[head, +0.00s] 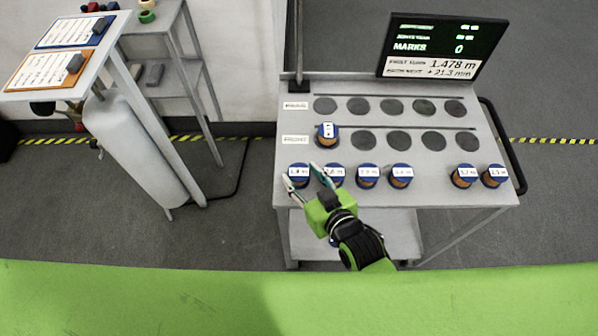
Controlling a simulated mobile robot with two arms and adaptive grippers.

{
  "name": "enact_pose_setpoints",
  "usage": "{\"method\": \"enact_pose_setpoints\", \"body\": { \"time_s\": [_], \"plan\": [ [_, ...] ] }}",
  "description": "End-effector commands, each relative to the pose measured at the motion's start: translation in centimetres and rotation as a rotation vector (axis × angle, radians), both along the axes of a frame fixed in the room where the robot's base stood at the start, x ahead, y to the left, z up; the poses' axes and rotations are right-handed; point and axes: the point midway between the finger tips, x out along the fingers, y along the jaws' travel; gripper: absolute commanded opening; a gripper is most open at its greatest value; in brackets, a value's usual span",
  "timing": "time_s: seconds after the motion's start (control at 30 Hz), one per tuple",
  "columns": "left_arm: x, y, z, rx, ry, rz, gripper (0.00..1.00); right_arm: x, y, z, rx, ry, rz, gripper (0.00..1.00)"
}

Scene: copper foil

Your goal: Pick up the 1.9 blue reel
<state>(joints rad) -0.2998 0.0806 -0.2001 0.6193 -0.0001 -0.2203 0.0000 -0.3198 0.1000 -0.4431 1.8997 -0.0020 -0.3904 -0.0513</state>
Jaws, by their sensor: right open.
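Several reels with blue tops, white labels and copper sides stand in a row along the near part of the grey cart top. The leftmost reel (299,171) has a label that looks like 1.9, but the print is too small to be sure. My right gripper (304,177) is open, its two fingertips reaching to either side of this reel's near part. I cannot tell whether they touch it. The second reel (336,175) stands close to the right fingertip, its label unclear. My left gripper is not in view.
More reels (367,175) stand to the right, with a gap before the last two. Another reel (327,131) sits on the first spot of the middle row; the other dark spots are empty. A display (443,47) stands at the back right. A side stand (85,93) with clipboards is left.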

Motion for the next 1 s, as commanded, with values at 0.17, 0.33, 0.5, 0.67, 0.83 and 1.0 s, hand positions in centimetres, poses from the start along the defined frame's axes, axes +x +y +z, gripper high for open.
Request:
{"method": "enact_pose_setpoints", "body": {
  "time_s": [0.17, 0.33, 0.5, 0.67, 0.83, 1.0],
  "plan": [
    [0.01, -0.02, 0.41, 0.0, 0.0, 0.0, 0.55, 1.46, 0.76, -0.6, 0.001, 0.0, 0.0, 0.44],
    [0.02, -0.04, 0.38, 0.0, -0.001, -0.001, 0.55, 1.6, 0.85, -0.79, 0.0, 0.0, 0.0, 0.44],
    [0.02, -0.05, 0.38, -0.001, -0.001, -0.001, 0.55, 1.57, 0.83, -0.79, 0.0, 0.0, 0.0, 0.26],
    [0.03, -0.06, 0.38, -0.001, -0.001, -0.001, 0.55, 1.57, 0.82, -0.76, 0.0, 0.0, 0.0, 0.17],
    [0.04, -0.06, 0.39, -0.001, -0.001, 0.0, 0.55, 1.56, 0.82, -0.76, 0.0, 0.0, 0.0, 0.17],
    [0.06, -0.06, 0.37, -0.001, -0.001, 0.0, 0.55, 1.6, 0.84, -0.11, 0.0, -0.001, 0.0, 0.17]
  ]
}}
